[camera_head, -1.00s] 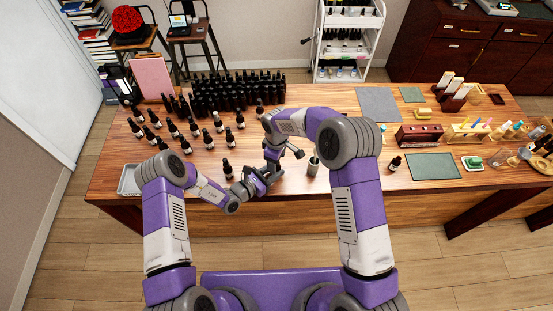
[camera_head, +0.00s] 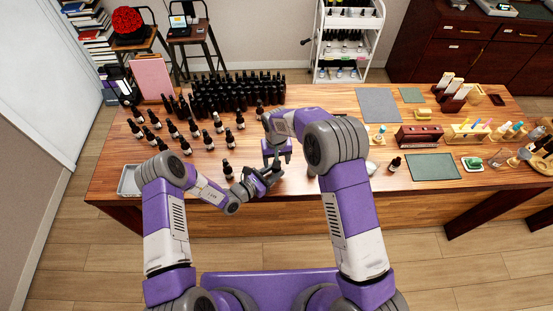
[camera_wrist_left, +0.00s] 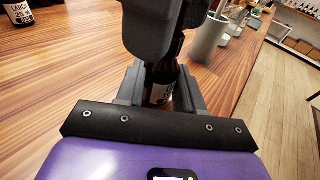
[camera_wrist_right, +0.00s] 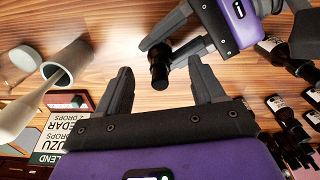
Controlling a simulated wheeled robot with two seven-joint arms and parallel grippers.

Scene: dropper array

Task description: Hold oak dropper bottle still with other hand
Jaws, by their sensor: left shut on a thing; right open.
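My left gripper (camera_head: 264,178) is shut on a dark dropper bottle near the table's front edge. In the left wrist view the bottle (camera_wrist_left: 161,93) stands between the two fingers, its label partly covered and unreadable. My right gripper (camera_head: 278,157) is open, just above the bottle and pointing down. In the right wrist view the bottle's dark top (camera_wrist_right: 158,66) shows between and beyond the open right fingers, with the left gripper around it. My right gripper's grey body (camera_wrist_left: 150,30) hides the bottle's upper part in the left wrist view.
A grey cup (camera_wrist_right: 68,65) with a rod-like tool stands nearby, mostly hidden by my right arm in the head view. Several dark bottles (camera_head: 235,95) crowd the table's left and back. A recipe card (camera_wrist_right: 65,140) shows beyond. Bare wood lies right of the bottles.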

